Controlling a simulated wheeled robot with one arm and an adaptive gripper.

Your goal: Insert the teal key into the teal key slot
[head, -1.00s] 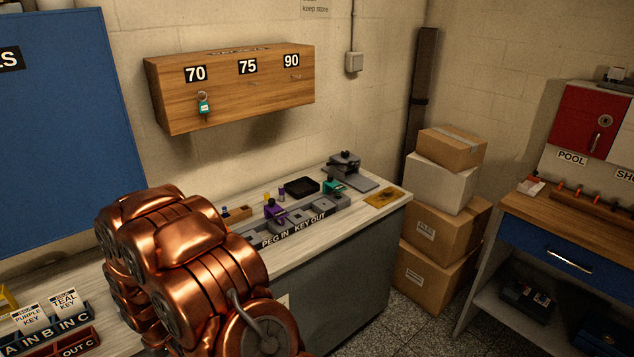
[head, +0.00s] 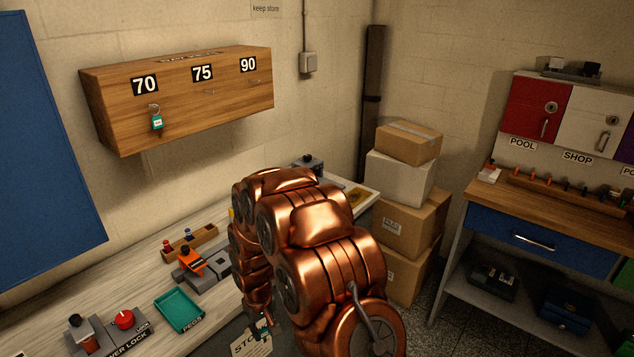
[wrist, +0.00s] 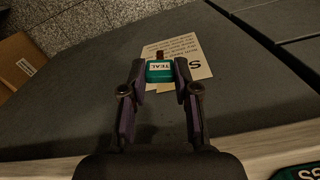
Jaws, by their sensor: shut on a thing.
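In the wrist view my gripper (wrist: 160,72) is shut on the teal key, with its "TEAL" label (wrist: 160,67) held between the two fingertips. A brown tip stands out beyond the teal part. In the head view my gripper (head: 262,326) shows low beside the copper arm, in front of the bench's front face, with a small bit of teal (head: 264,323) at it. I cannot make out a teal key slot in either current view; my arm covers part of the bench.
A wooden cabinet (head: 180,105) marked 70, 75 and 90 hangs on the wall, with a teal-tagged key (head: 157,122) at 70. The bench (head: 130,270) holds a teal tray (head: 178,310) and a red-knobbed lock box (head: 123,318). Stacked boxes (head: 405,220) stand behind my arm.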

